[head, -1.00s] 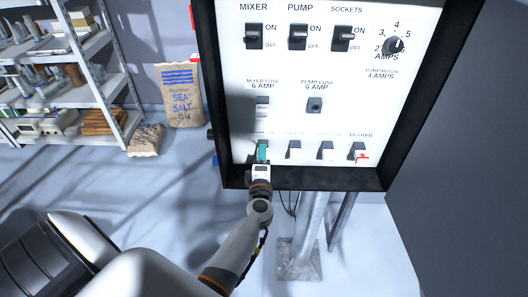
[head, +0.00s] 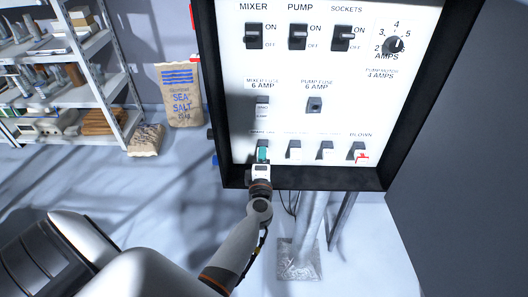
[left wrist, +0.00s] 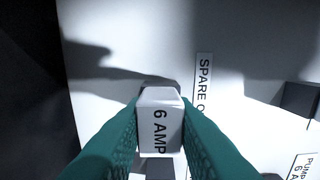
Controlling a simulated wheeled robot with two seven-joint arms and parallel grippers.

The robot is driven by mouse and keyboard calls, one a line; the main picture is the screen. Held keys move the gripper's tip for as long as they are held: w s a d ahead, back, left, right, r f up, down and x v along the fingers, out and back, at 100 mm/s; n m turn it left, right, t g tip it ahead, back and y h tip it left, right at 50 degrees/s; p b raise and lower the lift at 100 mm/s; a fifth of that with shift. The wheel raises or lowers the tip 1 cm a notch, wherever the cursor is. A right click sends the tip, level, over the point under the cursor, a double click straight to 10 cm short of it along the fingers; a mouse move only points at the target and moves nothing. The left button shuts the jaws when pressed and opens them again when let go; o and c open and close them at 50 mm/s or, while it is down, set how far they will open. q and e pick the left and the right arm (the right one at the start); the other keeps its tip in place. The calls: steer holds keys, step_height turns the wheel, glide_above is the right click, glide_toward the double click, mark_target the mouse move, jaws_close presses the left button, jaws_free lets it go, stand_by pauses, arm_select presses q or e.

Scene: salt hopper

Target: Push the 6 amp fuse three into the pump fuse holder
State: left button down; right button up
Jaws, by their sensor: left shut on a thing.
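My left gripper (head: 263,153) is at the leftmost place of the bottom row on the panel. In the left wrist view its teal fingers (left wrist: 160,140) are shut on a white fuse marked 6 AMP (left wrist: 160,120), with a dark holder edge (left wrist: 160,86) right behind it. I cannot tell whether the fuse is seated there or clear of it. In the head view the fingers mostly hide this fuse. The pump fuse holder (head: 315,105), under its 6 AMP label, is dark and shows no white fuse. My right gripper is not in view.
The mixer fuse holder (head: 262,108) is left of the pump one. White fuses (head: 293,150) (head: 325,151) stand in the bottom row, with a red-tagged one (head: 358,152) under BLOWN. Switches (head: 297,37) and a dial (head: 393,45) are above. The black cabinet rim (head: 300,177) borders the panel.

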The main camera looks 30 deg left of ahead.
arm_select(q)
steer(key=shift+p+v, duration=0.4)
steer(key=shift+v, duration=2.3)
